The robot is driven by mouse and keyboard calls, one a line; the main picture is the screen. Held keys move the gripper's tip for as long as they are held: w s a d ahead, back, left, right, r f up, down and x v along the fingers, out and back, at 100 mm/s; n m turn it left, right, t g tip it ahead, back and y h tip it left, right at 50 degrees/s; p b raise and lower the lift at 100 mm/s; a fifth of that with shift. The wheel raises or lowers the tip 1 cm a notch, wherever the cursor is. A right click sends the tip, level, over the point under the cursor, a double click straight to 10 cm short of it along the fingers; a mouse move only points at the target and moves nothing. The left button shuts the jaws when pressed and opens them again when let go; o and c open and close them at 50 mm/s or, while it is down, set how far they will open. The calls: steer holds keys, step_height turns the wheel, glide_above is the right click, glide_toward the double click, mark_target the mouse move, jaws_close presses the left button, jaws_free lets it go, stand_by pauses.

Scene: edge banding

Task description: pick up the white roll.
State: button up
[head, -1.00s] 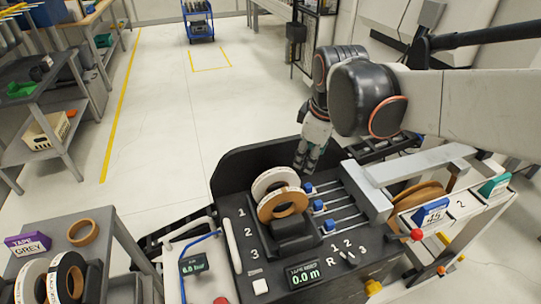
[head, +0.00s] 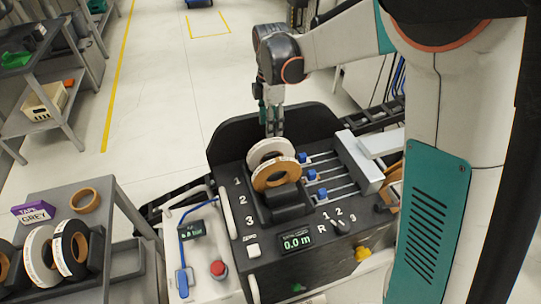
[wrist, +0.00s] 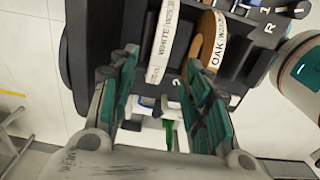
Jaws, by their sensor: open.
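The white roll (head: 262,150) stands upright on the black banding machine, behind an oak-coloured roll (head: 277,174) and close beside it. In the wrist view the white roll (wrist: 164,40) shows its printed edge, ahead of my gripper and between the lines of its fingers. The oak roll (wrist: 208,50) is to its right, ahead of the right finger. My gripper (head: 273,124) points down just behind the white roll. In the wrist view my gripper (wrist: 160,75) is open, with nothing between its fingers. The head view hides part of the white roll behind the oak roll.
The machine's black back panel (head: 225,140) rises behind the rolls. Blue-knobbed sliders (head: 312,175) lie to their right. A grey side table (head: 95,200) at left holds more rolls, a loose tape ring (head: 85,201) and a purple-and-white tape box (head: 34,213).

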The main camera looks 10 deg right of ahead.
mark_target(271, 150)
step_height(271, 150, down, 12)
steer(key=b, duration=0.4)
steer(key=shift+f, duration=0.1)
jaws_close()
